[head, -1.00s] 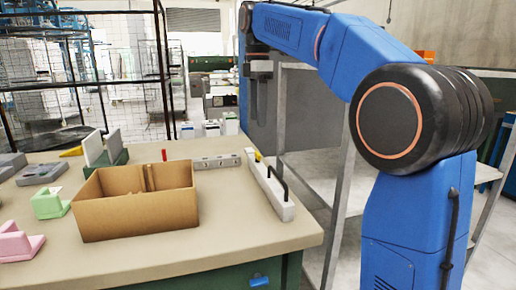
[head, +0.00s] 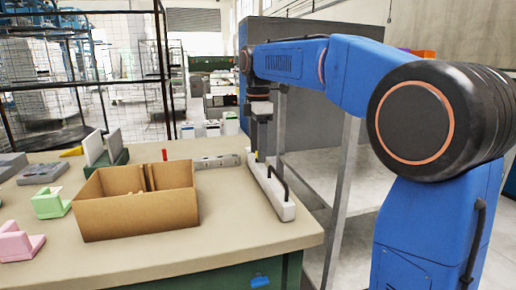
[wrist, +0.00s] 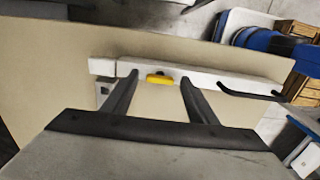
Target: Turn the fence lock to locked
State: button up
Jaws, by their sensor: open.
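The fence is a white bar (head: 284,207) with a black handle (head: 279,173), along the right side of the table. A small yellow lock lever (wrist: 160,79) sits on the bar in the wrist view, lying roughly along its length. My gripper (wrist: 158,84) is open, with one dark finger on each side of the lever and a gap to both. Whether the fingers touch the bar cannot be told. In the head view my gripper (head: 262,150) hangs pointing down over the far end of the bar and hides most of the lever.
An open cardboard box (head: 140,215) stands on the table (head: 215,250) left of the bar. Behind it are a grey bar (head: 217,161) and a red peg (head: 165,155). Green (head: 50,204) and pink (head: 18,243) pieces lie at the left. Metal shelving (head: 345,190) stands right of the table.

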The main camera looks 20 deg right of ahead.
jog(key=c, duration=1.1)
jog(key=shift+o, duration=0.2)
jog(key=shift+m, duration=0.3)
jog(key=m, duration=0.3)
jog(key=shift+m, duration=0.4)
jog(key=m, duration=0.4)
jog(key=shift+m, duration=0.3)
jog(key=m, duration=0.4)
jog(key=shift+m, duration=2.5)
